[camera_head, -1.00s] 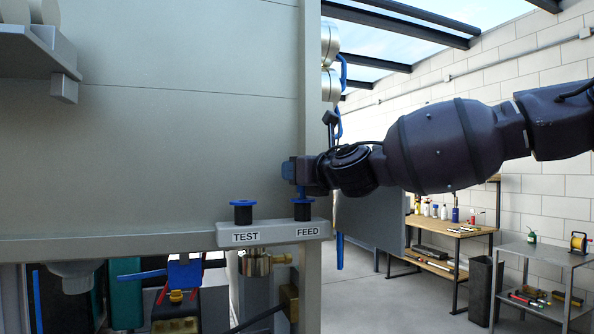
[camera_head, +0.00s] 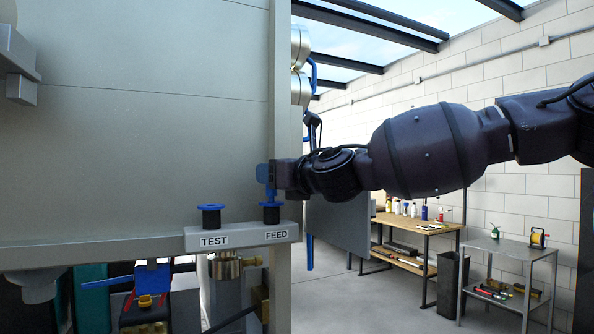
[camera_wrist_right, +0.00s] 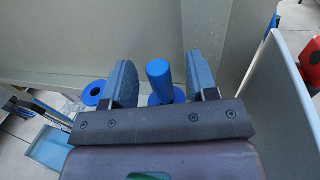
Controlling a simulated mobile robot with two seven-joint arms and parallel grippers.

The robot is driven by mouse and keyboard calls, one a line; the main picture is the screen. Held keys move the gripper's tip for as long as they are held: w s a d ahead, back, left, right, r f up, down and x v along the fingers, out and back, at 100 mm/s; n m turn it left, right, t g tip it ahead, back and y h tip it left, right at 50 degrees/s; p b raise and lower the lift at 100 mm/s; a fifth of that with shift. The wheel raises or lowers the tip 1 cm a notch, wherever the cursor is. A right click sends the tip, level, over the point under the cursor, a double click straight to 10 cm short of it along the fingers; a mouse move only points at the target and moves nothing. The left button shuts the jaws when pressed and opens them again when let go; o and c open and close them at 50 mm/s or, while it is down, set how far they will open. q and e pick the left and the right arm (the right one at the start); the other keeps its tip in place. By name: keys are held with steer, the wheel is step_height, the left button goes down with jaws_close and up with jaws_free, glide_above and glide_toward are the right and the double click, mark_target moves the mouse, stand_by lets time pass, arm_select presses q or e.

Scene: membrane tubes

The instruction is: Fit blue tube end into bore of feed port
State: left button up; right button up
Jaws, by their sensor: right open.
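The feed port (camera_head: 271,213) is a black fitting with a blue collar on the grey block above the FEED label. A short blue tube end (camera_wrist_right: 160,76) stands upright at a blue collar (camera_wrist_right: 172,96) in the right wrist view. It also shows in the head view (camera_head: 271,192), above the feed port, apparently seated there; its depth in the bore is hidden. My right gripper (camera_wrist_right: 166,80) is open, its two fingers on either side of the tube with gaps visible. In the head view my right gripper (camera_head: 266,173) is just above the feed port. My left gripper is not visible.
The test port (camera_head: 211,216), with a blue collar, is just left of the feed port. A large grey panel (camera_head: 140,140) rises behind both. A brass fitting (camera_head: 227,266) hangs below the block. A bench (camera_head: 420,230) and a cart (camera_head: 510,255) stand farther right.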

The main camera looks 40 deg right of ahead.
steer(key=s+p, duration=0.3)
steer(key=s, duration=0.4)
steer(key=shift+s+a, duration=0.15)
steer(key=shift+s, duration=0.05)
stand_by(0.4)
